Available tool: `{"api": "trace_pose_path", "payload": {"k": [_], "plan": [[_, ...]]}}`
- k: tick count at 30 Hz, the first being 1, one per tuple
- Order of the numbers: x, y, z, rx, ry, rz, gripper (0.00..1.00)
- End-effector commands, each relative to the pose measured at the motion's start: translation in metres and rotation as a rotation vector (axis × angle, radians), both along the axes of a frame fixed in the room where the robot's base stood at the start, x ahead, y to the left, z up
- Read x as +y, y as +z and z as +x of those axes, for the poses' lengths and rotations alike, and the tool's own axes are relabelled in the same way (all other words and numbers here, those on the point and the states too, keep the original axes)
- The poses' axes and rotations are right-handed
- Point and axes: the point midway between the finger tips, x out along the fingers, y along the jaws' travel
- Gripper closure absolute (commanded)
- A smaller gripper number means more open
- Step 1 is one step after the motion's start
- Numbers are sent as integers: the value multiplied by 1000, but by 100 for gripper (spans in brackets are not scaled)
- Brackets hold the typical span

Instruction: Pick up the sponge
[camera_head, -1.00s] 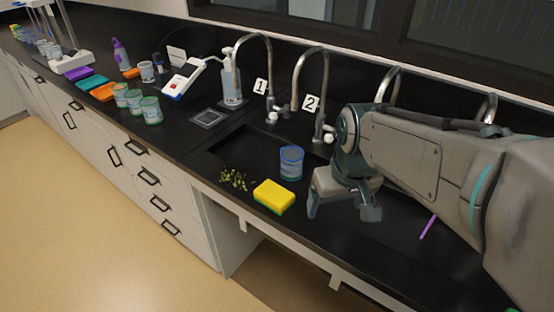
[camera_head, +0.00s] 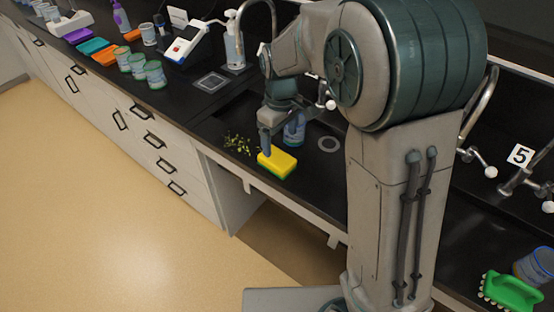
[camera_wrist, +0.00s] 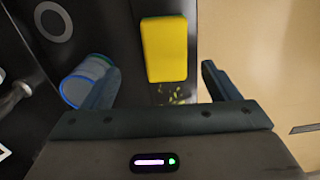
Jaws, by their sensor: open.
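The yellow sponge with a green underside (camera_head: 277,162) lies on the front edge strip of the black counter. It also shows in the wrist view (camera_wrist: 164,49), ahead of my gripper and between the lines of its two fingers. My gripper (camera_head: 268,139) is open and points down just above and beside the sponge in the head view. In the wrist view my gripper (camera_wrist: 162,88) has its fingers wide apart, with nothing between them. The head view does not show clearly whether a finger touches the sponge.
A blue-rimmed cup (camera_head: 295,130) stands close behind my gripper; in the wrist view the cup (camera_wrist: 86,80) is by the left finger. Green scraps (camera_head: 238,145) lie left of the sponge. A green brush (camera_head: 511,291) lies far right. Open floor is in front.

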Motion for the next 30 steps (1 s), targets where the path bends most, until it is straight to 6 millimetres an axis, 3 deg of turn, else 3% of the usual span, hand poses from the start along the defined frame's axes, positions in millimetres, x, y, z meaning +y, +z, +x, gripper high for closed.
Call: {"api": "trace_pose_path", "payload": {"k": [3,11,18,28,30], "plan": [[0,-18,0,3,0,-2,18],[3,-37,-2,3,0,-1,18],[8,-71,-3,2,-2,-1,18],[8,-78,-3,-1,-1,0,18],[8,-78,-3,-1,-1,0,38]]}}
